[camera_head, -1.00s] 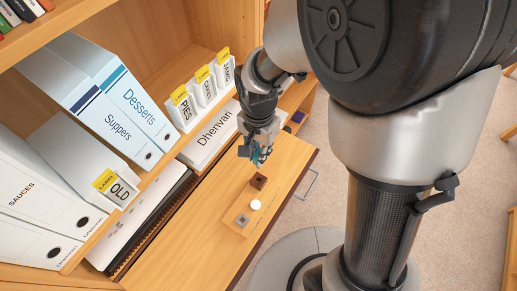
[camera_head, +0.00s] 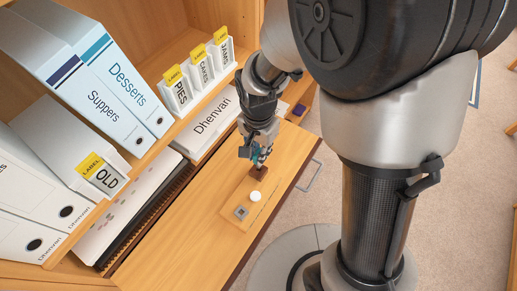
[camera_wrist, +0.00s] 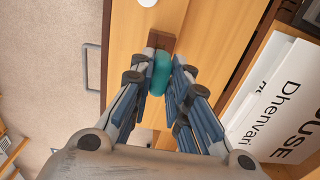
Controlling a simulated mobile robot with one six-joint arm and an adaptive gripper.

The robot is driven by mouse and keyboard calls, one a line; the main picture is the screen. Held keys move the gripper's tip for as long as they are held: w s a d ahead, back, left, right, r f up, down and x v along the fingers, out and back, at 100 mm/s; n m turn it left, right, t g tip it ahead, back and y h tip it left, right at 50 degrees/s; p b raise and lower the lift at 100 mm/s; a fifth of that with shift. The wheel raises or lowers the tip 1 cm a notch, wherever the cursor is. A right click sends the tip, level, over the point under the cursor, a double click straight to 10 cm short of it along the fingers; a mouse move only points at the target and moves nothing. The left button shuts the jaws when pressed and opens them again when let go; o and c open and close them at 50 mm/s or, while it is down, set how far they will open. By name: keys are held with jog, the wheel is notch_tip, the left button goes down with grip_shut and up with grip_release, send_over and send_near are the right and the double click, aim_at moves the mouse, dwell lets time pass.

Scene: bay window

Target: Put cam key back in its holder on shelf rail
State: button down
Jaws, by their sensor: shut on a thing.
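My gripper (camera_head: 258,155) points down over the pull-out wooden shelf. In the wrist view its fingers (camera_wrist: 161,82) are shut on a rounded teal piece, which I take to be the cam key (camera_wrist: 161,72). A small dark brown block (camera_head: 258,173), probably the holder, sits at the far end of a thin wooden rail (camera_head: 229,208). In the wrist view the block (camera_wrist: 161,41) is right beyond the teal piece. The teal piece overlaps its edge in the picture, and I cannot tell whether they touch. The lower part of the key is hidden.
A white round knob (camera_head: 255,196) and a grey square piece (camera_head: 241,212) stand on the same rail. Labelled binders (camera_head: 112,85) and card holders (camera_head: 178,88) fill the shelves at left. A Dhenvari box (camera_head: 208,125) lies near my gripper. The near shelf surface (camera_head: 175,250) is clear.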

jog(key=shift+f+b, duration=1.45)
jog(key=shift+f, duration=0.7)
jog(key=shift+f, duration=0.25)
jog(key=c, duration=1.4)
grip_release()
jog(key=shift+c, duration=0.2)
jog(key=shift+r, duration=0.1)
